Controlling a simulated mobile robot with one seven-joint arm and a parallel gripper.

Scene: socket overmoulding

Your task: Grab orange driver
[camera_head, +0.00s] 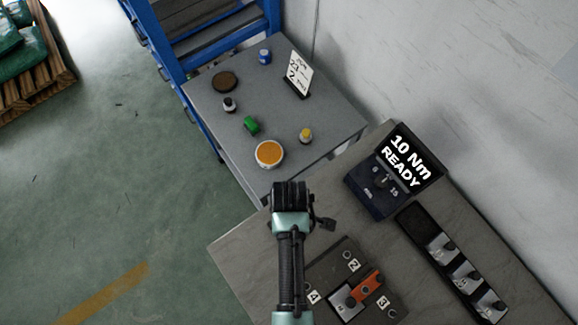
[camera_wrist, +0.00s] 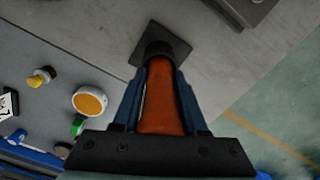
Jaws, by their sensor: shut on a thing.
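The orange driver (camera_wrist: 162,108) stands between the blue fingers of my gripper (camera_wrist: 160,72) in the wrist view, and the fingers are shut on it. Its far end meets a dark collar (camera_wrist: 157,50) over a dark square base (camera_wrist: 172,40) on the grey table. I cannot tell whether the driver is seated in the collar or clear of it. In the head view my gripper (camera_head: 292,200) is over the far left part of the workbench (camera_head: 240,243), and it hides the driver there.
A torque controller (camera_head: 385,185) reading "10 Nm READY" stands right of my gripper. A numbered fixture (camera_head: 340,262) with an orange piece (camera_head: 367,288) lies nearer. A dark tray (camera_head: 450,262) is at the right. A side table (camera_head: 220,112) holds several small containers.

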